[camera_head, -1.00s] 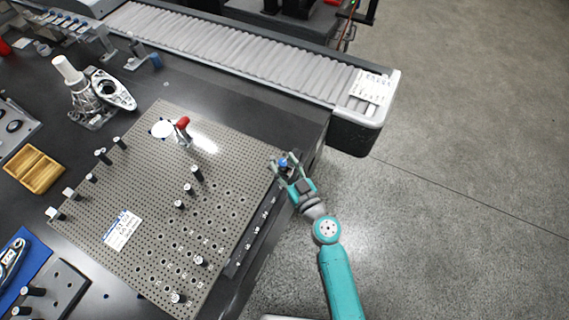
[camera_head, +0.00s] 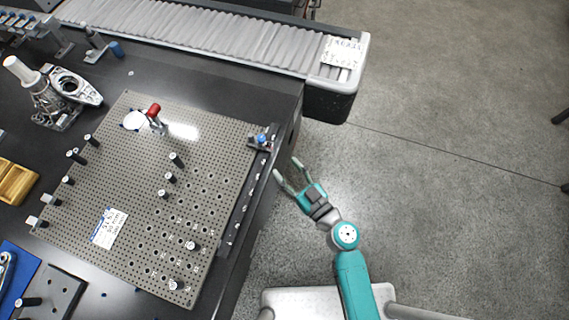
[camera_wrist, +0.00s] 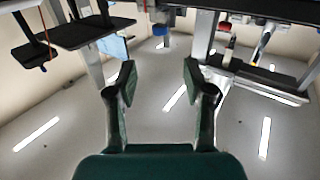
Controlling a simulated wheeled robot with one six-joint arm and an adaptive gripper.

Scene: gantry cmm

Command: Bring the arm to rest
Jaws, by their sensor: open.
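My gripper (camera_head: 287,175) is teal with grey fingers. In the head view it is open and empty, over the floor just off the right edge of the dark table. Its fingers point up and left, toward a small block with a blue knob (camera_head: 262,139) at the plate's upper right corner. The gripper is apart from that block. In the wrist view the two fingers (camera_wrist: 160,85) stand wide apart with nothing between them.
A perforated grey plate (camera_head: 130,185) with several black pins and a red-handled clamp (camera_head: 153,110) lies on the table (camera_head: 215,85). A roller conveyor (camera_head: 200,38) runs behind. Grey floor (camera_head: 450,200) to the right is clear near the arm.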

